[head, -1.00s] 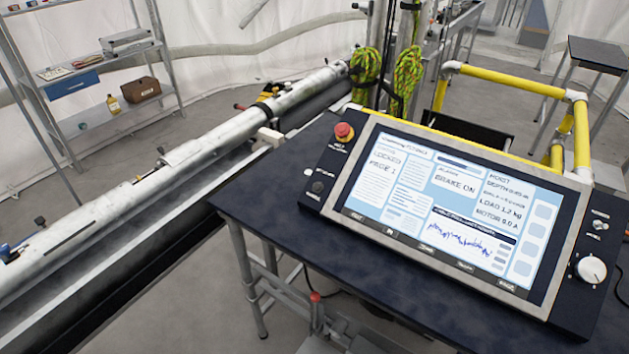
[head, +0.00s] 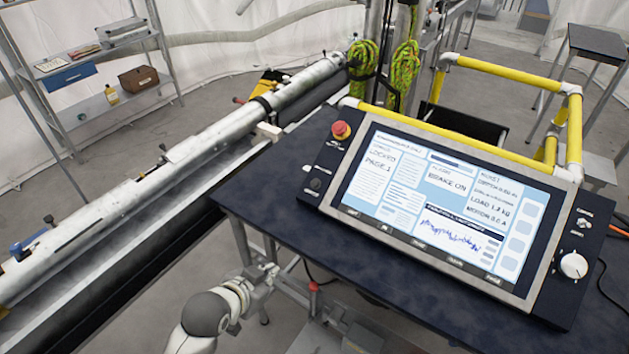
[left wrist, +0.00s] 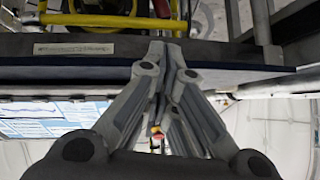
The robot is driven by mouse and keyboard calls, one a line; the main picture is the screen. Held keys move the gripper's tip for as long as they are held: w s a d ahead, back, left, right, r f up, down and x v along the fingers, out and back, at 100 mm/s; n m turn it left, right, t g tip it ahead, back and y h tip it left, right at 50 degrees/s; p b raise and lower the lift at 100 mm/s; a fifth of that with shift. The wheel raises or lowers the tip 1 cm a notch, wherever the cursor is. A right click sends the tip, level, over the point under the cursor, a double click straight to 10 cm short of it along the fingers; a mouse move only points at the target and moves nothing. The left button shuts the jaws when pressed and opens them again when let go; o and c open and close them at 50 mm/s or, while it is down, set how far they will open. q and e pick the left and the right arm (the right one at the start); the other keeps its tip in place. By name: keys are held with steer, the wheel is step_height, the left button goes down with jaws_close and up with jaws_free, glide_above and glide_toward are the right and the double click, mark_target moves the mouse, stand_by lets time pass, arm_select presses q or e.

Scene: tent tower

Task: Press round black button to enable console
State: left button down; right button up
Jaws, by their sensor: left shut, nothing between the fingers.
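The console (head: 440,205) sits tilted on the dark table, its screen lit with "LOCKED PAGE 1" and "BRAKE ON". The round black button (head: 316,184) is on the console's left panel, below the red mushroom knob (head: 341,131). My left gripper (head: 268,273) is in front of and below the table's left front edge, apart from the button. In the left wrist view its fingers (left wrist: 167,45) are together and empty. The button is not distinguishable in that view. My right gripper is in neither view.
The dark table (head: 265,190) has bare surface left of the console. A long metal tube (head: 200,155) lies along a rail at left. A white dial (head: 573,265) is on the console's right panel. Yellow rails (head: 500,78) stand behind, with green rope (head: 404,72) nearby.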

mark_target(315, 183)
arm_select(q)
steer(key=w+d+r+m+t+h, duration=0.2)
steer(key=w+d+r+m, duration=0.1)
steer(key=w+r, duration=0.4)
steer(key=w+d+r+m+t+h, duration=0.2)
steer(key=w+r, duration=0.4)
steer(key=w, duration=0.7)
steer(key=d+m+t, duration=0.1)
steer(key=d+m, duration=0.1)
steer(key=shift+d+r+h, duration=0.3)
steer(key=shift+d+r, duration=0.1)
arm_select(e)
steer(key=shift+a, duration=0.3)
arm_select(q)
steer(key=shift+w, duration=0.1)
